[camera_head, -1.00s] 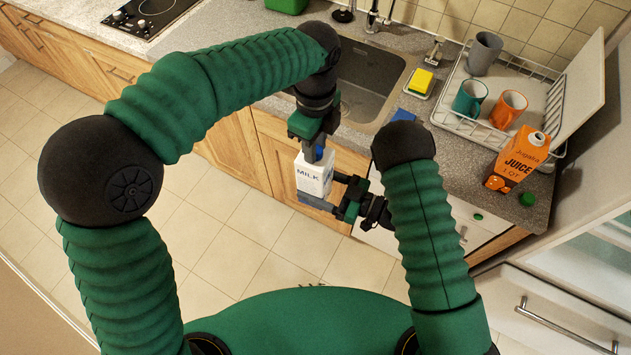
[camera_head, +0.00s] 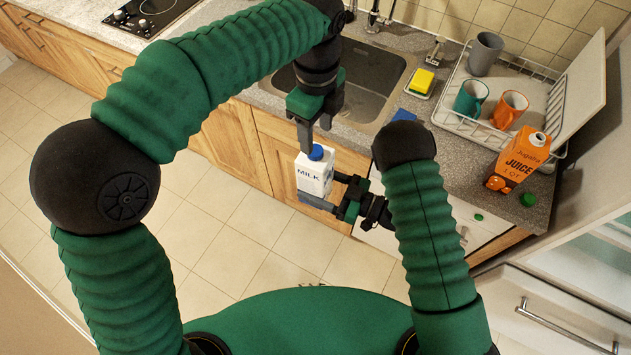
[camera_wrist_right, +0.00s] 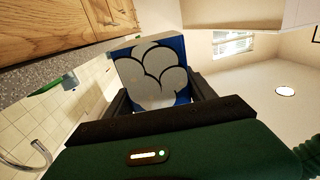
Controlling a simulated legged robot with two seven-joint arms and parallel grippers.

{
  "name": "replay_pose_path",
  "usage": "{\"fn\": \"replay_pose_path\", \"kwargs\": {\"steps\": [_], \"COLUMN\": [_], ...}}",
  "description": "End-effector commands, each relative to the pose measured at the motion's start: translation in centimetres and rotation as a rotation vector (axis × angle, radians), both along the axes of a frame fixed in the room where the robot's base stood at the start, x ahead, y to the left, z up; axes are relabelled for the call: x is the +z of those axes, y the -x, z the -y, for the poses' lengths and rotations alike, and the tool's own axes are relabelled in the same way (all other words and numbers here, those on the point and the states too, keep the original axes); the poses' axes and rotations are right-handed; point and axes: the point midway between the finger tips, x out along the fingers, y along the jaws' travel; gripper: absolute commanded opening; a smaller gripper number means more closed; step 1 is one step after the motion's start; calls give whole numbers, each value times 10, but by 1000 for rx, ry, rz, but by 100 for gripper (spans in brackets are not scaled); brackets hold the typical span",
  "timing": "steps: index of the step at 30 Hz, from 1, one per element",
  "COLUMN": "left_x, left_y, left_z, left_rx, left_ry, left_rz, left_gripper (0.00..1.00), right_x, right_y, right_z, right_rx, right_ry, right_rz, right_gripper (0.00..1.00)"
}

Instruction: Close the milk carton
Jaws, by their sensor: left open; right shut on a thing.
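The white milk carton (camera_head: 313,176) with MILK lettering is held upright in front of the counter, above the floor. A blue cap (camera_head: 316,152) sits on its top; I cannot tell how tightly. My right gripper (camera_head: 318,190) is shut on the carton's lower body from the right. In the right wrist view the carton (camera_wrist_right: 155,72) shows a blue side with a white cloud shape between the fingers. My left gripper (camera_head: 316,136) is open and empty, pointing down just above the blue cap, its fingers apart.
The sink (camera_head: 366,82) is behind my left gripper. Cabinet doors lie close behind the milk carton.

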Motion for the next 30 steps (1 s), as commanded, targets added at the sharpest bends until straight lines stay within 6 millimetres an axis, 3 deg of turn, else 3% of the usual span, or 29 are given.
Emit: {"fn": "replay_pose_path", "kwargs": {"steps": [6, 10, 15, 24, 26, 30], "left_x": [48, 63, 68, 61, 50, 3], "left_y": [-2, -2, -1, -2, -2, 0], "left_z": [2, 1, 1, -2, -8, -40], "left_rx": [-3, -2, -2, 42, 116, 458], "left_ry": [4, 3, 2, -2, -8, -6], "left_rz": [2, 0, -1, 4, 13, 49], "left_gripper": [52, 52, 52, 52, 52, 52], "right_x": [2, 2, 2, 2, 2, 2], "right_y": [-1, -1, -1, -1, -1, -1], "right_z": [0, 0, 0, 0, 0, 0], "right_rx": [0, 0, 0, 0, 0, 0], "right_ry": [-4, -4, -4, -4, -4, -4], "right_rz": [3, 3, 3, 3, 3, 3], "right_gripper": [0, 0, 0, 0, 0, 0]}}
